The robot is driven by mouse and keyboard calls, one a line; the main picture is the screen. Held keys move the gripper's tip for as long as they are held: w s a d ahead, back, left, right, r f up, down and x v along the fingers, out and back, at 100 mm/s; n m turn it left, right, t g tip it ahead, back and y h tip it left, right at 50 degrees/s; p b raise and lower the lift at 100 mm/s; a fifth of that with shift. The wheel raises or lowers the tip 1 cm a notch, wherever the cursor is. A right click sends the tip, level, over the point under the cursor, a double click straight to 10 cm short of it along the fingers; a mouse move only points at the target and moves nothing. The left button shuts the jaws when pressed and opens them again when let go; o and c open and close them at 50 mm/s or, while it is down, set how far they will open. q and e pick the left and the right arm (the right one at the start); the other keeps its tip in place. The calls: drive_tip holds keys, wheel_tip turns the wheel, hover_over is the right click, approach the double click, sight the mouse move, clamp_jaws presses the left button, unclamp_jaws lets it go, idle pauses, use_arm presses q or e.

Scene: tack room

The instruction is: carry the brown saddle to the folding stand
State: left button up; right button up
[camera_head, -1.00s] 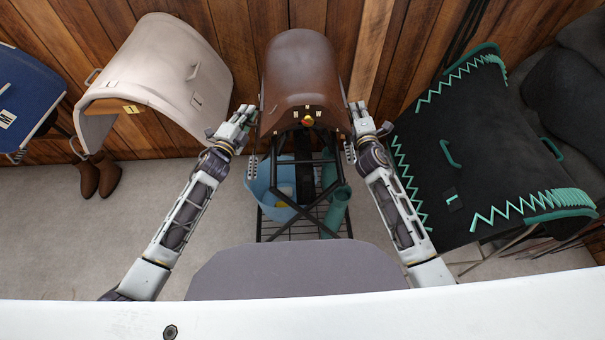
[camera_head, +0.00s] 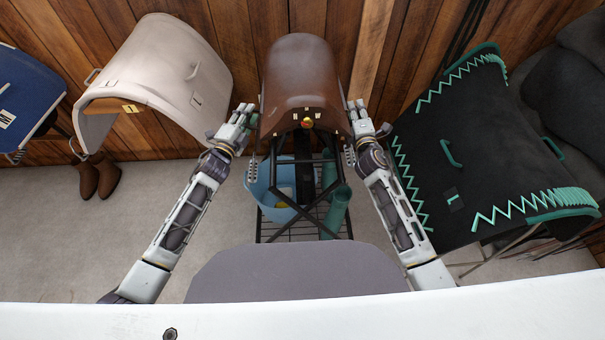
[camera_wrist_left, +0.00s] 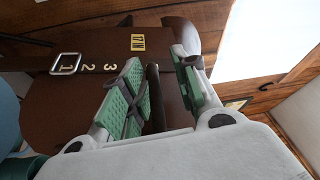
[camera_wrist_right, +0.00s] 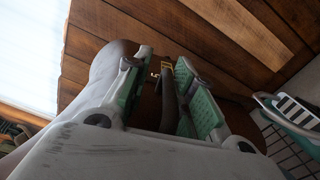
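The brown saddle (camera_head: 300,75) sits at the centre of the head view, over the black crossed legs of the folding stand (camera_head: 304,209). The saddle hides the stand's top, so the contact between them cannot be seen. My left gripper (camera_head: 246,112) is at the saddle's left side. In the left wrist view its green fingers (camera_wrist_left: 158,88) are apart, with a dark handle between them and a gap on one side. My right gripper (camera_head: 356,110) is at the right side. In the right wrist view its fingers (camera_wrist_right: 160,85) are also apart around a dark handle.
A cream saddle (camera_head: 165,75) stands left and a black one with green trim (camera_head: 470,150) right, close to my right arm. A blue bucket (camera_head: 262,190) and green roll (camera_head: 336,210) lie below the stand.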

use_arm(q)
drive_tip(key=shift+s+f, duration=0.1)
use_arm(e)
drive_tip(key=shift+f, duration=0.1)
drive_tip(key=shift+w+d+f, duration=0.1)
use_arm(q)
drive_tip(key=v, duration=0.7)
drive_tip(key=shift+s, duration=0.25)
use_arm(e)
drive_tip(key=shift+d, duration=0.1)
use_arm(q)
drive_tip(key=shift+a, duration=0.15)
use_arm(e)
drive_tip(key=shift+s, duration=0.2)
idle(0.3)
drive_tip(key=s, duration=1.1)
drive_tip(key=shift+s, duration=0.35)
use_arm(q)
drive_tip(key=shift+n, duration=0.3)
use_arm(e)
drive_tip(key=shift+m, duration=0.4)
idle(0.3)
